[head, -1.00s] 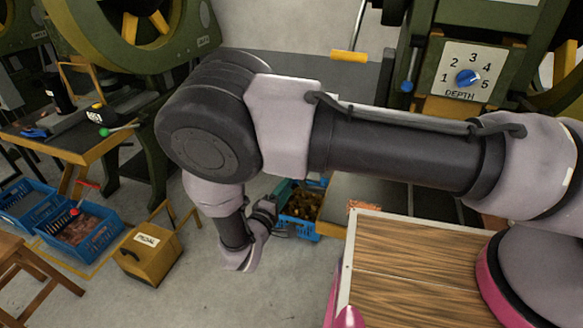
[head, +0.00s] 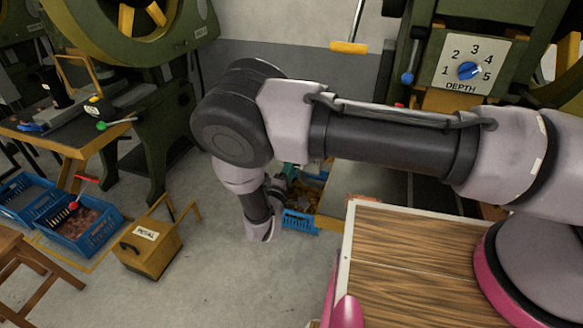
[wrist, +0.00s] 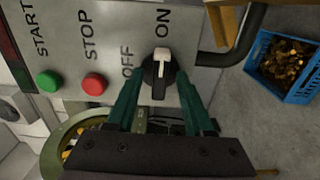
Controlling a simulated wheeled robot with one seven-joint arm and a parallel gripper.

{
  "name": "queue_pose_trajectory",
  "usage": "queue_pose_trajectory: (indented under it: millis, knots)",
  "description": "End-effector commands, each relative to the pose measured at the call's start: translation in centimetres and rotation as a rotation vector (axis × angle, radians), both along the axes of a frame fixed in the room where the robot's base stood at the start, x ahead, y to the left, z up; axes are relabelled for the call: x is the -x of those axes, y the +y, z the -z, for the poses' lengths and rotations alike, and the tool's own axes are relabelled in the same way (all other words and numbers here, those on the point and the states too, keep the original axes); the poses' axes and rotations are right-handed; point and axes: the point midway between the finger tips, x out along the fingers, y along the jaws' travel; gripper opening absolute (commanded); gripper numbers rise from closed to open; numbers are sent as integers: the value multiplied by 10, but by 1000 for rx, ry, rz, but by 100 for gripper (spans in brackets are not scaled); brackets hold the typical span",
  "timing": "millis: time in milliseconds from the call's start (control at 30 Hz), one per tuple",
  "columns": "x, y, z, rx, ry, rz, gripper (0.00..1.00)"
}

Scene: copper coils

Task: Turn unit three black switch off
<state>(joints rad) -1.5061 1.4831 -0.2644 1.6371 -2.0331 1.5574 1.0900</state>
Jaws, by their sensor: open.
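A black rotary switch (wrist: 157,82) with a white pointer sits on a grey panel (wrist: 112,45) in the wrist view. The pointer is turned toward the printed ON, with OFF to its left. My gripper (wrist: 159,78) is open, with one green finger on each side of the switch. I cannot tell whether either finger touches it. No unit number is readable there. In the head view my gripper shows only partly behind the arm, and the switch cannot be seen.
A green button (wrist: 49,81) and a red button (wrist: 94,84) lie left of the switch. A blue crate (wrist: 279,66) of metal pieces stands on the floor at right. The head view shows a depth dial (head: 470,70) and a yellow pedal box (head: 150,248).

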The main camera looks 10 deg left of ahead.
Motion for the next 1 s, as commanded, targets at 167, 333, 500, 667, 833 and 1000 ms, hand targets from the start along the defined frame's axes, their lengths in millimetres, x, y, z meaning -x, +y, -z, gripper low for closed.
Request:
queue_pose_trajectory:
  millis: [167,333,500,667,833,1000]
  knots:
    - [-1,0,0,0,0,0,52]
    - [-1,0,0,0,0,0,26]
    - [-1,0,0,0,0,0,0]
    - [-1,0,0,7,1,0,0]
    - [-1,0,0,50,4,-1,0]
    - [0,0,0,146,11,-1,0]
